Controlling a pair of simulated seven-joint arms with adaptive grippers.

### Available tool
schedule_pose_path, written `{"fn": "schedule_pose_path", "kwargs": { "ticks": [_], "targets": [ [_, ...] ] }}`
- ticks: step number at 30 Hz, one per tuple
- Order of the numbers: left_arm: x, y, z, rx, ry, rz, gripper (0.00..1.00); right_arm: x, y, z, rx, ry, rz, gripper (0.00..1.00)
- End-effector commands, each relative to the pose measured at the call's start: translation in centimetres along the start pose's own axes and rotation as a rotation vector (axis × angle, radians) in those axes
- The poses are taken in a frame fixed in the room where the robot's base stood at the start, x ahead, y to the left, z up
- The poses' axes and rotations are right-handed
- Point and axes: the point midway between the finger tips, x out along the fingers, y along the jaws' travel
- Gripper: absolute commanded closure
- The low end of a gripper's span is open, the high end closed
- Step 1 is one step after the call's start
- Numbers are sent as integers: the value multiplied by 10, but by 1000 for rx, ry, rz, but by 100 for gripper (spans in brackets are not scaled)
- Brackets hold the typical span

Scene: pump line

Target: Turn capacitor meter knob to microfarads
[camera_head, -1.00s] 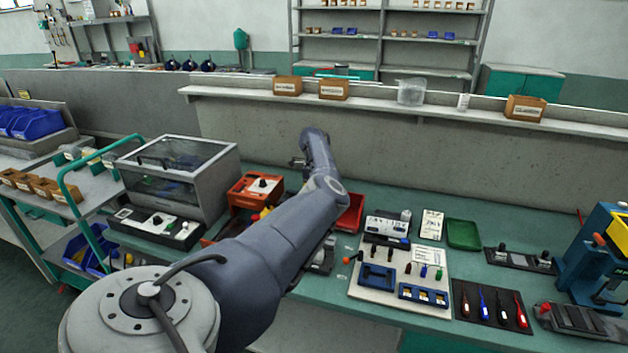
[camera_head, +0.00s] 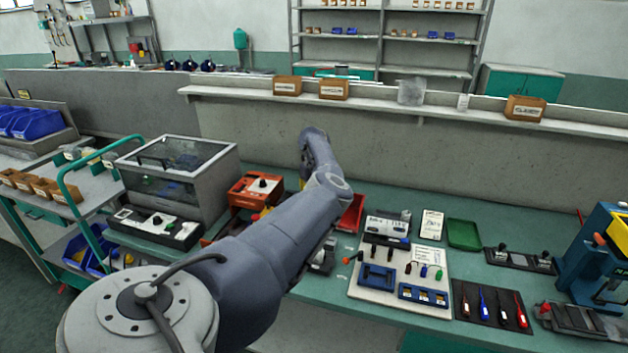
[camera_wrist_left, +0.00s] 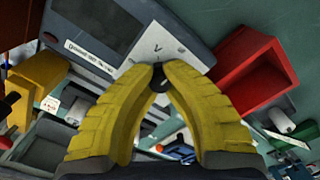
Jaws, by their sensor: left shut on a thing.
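The capacitor meter (camera_wrist_left: 112,58) is a grey box with a dark screen and a white printed label, at the top of the left wrist view. Its light panel carries a small dark mark above the knob. The black knob (camera_wrist_left: 159,82) sits at the panel's lower edge. The yellow fingers of my left gripper (camera_wrist_left: 160,69) converge from both sides and are shut on the knob. The knob's pointer and the scale under the fingers are hidden, so its setting cannot be read. In the head view my left arm covers the meter. My right gripper is in neither view.
A red bin (camera_wrist_left: 243,72) stands close to the right of the meter in the left wrist view. A yellow part (camera_wrist_left: 38,85) lies to the left. In the head view an orange-red box with a black knob (camera_head: 256,190) and a clear-lidded cabinet (camera_head: 180,175) stand left of my arm.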

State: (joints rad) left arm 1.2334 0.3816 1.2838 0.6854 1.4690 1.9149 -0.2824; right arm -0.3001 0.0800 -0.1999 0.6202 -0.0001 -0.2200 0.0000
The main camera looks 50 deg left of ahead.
Motion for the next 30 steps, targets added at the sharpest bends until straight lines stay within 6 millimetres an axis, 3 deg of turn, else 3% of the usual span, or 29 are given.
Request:
{"fn": "schedule_pose_path", "kwargs": {
  "ticks": [16, 18, 25, 30],
  "targets": [
    [4, -5, -7, 30, 14, -1, 100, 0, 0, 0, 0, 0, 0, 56],
    [5, -4, -7, 30, 14, -1, 85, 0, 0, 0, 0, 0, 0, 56],
    [3, -2, -4, 26, 9, 0, 58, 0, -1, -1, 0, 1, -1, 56],
    [2, -1, -3, 25, 6, 1, 55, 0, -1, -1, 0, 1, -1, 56]
  ]
}}
